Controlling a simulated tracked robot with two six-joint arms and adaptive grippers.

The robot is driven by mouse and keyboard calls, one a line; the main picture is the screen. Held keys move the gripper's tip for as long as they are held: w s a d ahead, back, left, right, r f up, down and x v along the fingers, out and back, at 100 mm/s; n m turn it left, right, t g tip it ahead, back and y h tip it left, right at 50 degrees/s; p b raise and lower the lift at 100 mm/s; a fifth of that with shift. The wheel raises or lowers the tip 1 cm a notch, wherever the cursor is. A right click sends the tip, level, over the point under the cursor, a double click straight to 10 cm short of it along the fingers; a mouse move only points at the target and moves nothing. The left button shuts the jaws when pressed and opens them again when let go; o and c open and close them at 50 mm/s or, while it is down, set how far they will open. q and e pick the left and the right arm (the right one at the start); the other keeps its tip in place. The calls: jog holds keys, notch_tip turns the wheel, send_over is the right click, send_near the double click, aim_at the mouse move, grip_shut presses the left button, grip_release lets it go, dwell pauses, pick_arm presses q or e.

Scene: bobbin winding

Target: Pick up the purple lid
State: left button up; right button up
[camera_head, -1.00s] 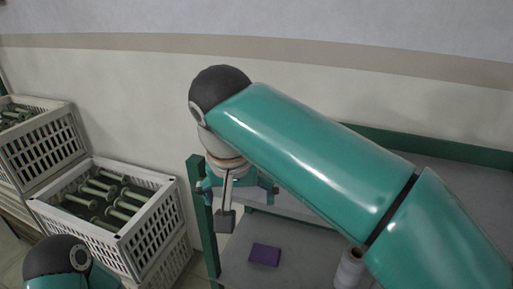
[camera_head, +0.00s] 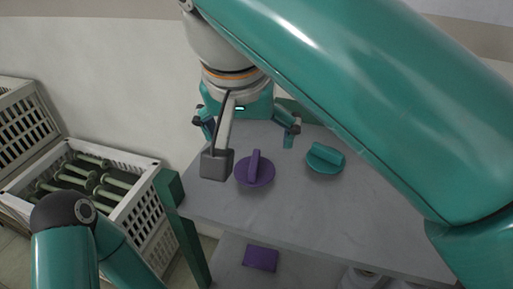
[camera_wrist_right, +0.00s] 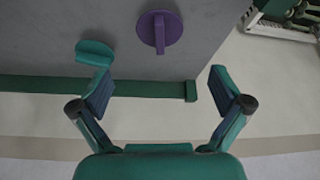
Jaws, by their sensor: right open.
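The purple lid (camera_head: 262,174) is a flat disc with an upright bar handle, lying on the grey table top near its left side. It also shows in the right wrist view (camera_wrist_right: 172,29), near the table edge. My right gripper (camera_head: 247,131) is open and empty. In the head view its spread fingers appear just beyond the lid; in the right wrist view (camera_wrist_right: 160,88) the lid lies above the gap between the fingertips, apart from them. A teal lid (camera_head: 324,163) lies to the right of the purple one. My left arm shows at lower left, but its gripper is out of view.
The table top (camera_head: 300,225) has free room around the lids. On a lower shelf are a purple block (camera_head: 261,258) and a white spool, partly cut off. White crates (camera_head: 128,207) holding several green bobbins stand left of the table, near the wall.

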aim_at(254, 163)
jog(key=x, duration=0.6)
jog(key=shift+a+b, duration=0.15)
jog(key=shift+b, duration=0.2)
jog(key=shift+d+x, duration=0.2)
jog(key=shift+x, duration=2.45)
jog(key=shift+c, duration=0.3)
jog(key=c, duration=0.7)
